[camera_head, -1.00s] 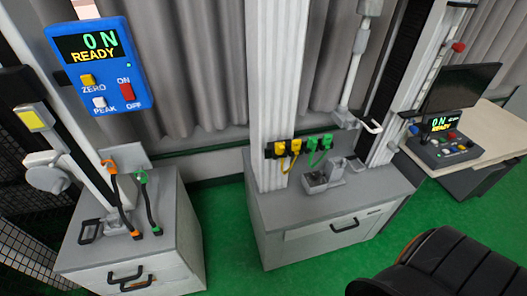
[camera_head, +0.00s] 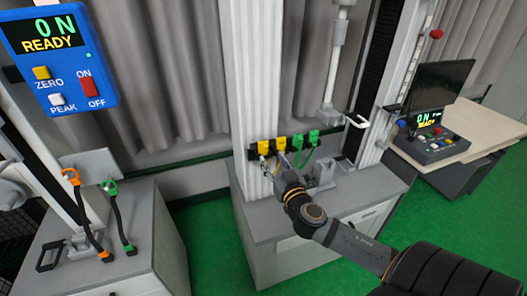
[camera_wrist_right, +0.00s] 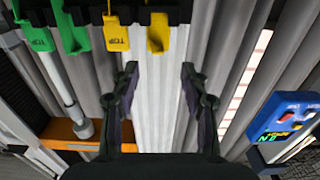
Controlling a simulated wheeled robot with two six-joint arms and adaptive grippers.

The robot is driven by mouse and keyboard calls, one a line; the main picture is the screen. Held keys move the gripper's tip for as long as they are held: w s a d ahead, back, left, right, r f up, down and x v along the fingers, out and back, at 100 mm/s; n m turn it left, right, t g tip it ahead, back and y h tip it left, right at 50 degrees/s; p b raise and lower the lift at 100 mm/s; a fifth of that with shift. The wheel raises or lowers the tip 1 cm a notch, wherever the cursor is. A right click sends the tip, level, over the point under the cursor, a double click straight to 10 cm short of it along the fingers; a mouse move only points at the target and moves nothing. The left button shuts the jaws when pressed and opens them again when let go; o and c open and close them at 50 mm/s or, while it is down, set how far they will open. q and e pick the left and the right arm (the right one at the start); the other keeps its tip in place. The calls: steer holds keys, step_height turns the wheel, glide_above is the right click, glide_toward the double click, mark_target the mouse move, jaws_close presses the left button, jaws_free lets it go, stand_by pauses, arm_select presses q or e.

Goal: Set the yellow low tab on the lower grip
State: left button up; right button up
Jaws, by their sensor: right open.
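Two yellow tabs hang on the dark rack on the column. In the right wrist view one yellow tab (camera_wrist_right: 116,32) reads TOP upside down; the other yellow tab (camera_wrist_right: 158,34) shows no readable lettering. In the head view they are the yellow tabs (camera_head: 281,143) and (camera_head: 263,147). My right gripper (camera_head: 283,165) is just below the tabs, partly hiding that area. Its fingers (camera_wrist_right: 160,82) are apart with nothing between them, short of the tabs. The lower grip (camera_head: 322,176) is a grey block on the cabinet top, right of the gripper. My left gripper is not in view.
Green tabs (camera_head: 305,140) hang beside the yellow ones. A blue control box (camera_head: 60,62) is at the left.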

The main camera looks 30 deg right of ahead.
mark_target(264, 143)
steer(key=x, duration=0.4)
steer(key=shift+w+r+p, duration=0.15)
steer(key=shift+w+p, duration=0.05)
steer(key=shift+p, duration=0.15)
steer(key=shift+w+d, duration=0.1)
steer(key=shift+w, duration=0.3)
steer(key=shift+w+d, duration=0.1)
steer(key=shift+w, duration=0.1)
steer(key=p+x, duration=0.2)
steer(key=x, duration=0.2)
steer(key=shift+d+r, duration=0.1)
steer(key=shift+r, duration=0.05)
steer(key=shift+w+f, duration=0.25)
steer(key=shift+w, duration=0.1)
steer(key=shift+s, duration=0.1)
steer(key=shift+c, duration=0.5)
steer(key=c, duration=0.7)
